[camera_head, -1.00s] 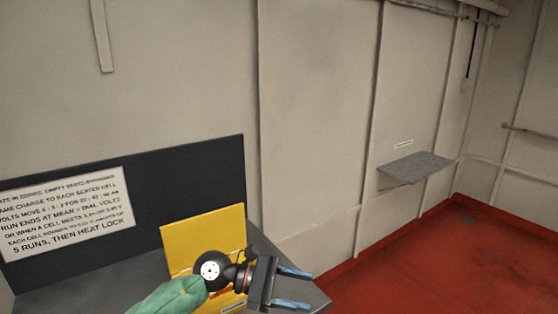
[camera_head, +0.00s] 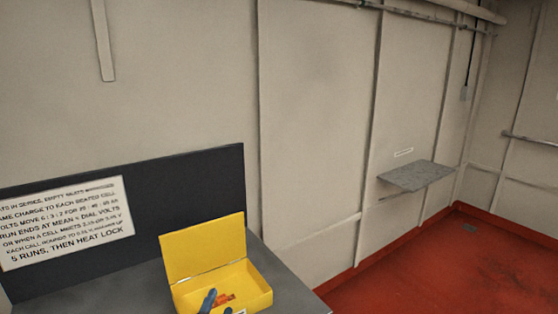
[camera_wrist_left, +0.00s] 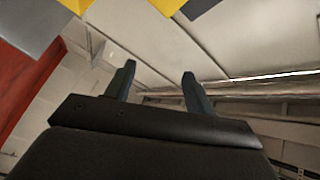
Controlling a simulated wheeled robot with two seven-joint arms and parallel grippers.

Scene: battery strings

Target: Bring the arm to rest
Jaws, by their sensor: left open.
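My left gripper (camera_wrist_left: 160,85) is open in the left wrist view, with its two fingers apart and nothing between them. In the head view only blue fingertip parts of the left gripper (camera_head: 216,303) show at the bottom edge, in front of the yellow box (camera_head: 254,287). The rest of that arm is out of the picture. The box stands on the grey bench with its lid raised. A small orange-red thing (camera_head: 225,299) shows inside it, partly hidden by the fingertip. My right gripper is not in view.
The grey bench (camera_head: 95,288) has a dark back panel (camera_head: 190,190) with a printed sign (camera_head: 65,222). A grey wall shelf (camera_head: 417,176) is empty. Red floor (camera_head: 440,270) lies open at the right. Pale walls stand behind.

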